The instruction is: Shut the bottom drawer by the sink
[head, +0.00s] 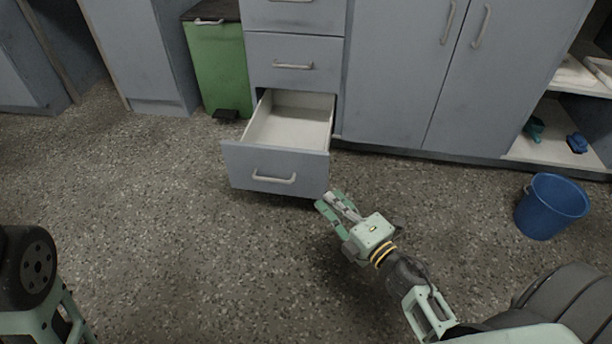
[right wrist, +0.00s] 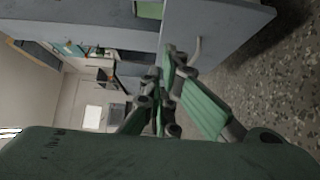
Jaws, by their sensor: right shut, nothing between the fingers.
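The bottom drawer (head: 272,168) is grey with a pale handle, and it is pulled well out of the cabinet. Its light interior looks empty. My right gripper (head: 326,199) is shut and empty, close to the right front corner of the drawer front; I cannot tell whether it touches it. In the right wrist view the drawer front (right wrist: 212,35) with its handle lies just beyond the fingers (right wrist: 172,62). My left gripper does not show.
A green bin (head: 218,68) stands left of the drawer stack. The closed drawer (head: 294,62) is above. Closed cupboard doors (head: 400,75) are to the right. A blue bucket (head: 550,207) stands on the floor at the right. The speckled floor before the drawer is clear.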

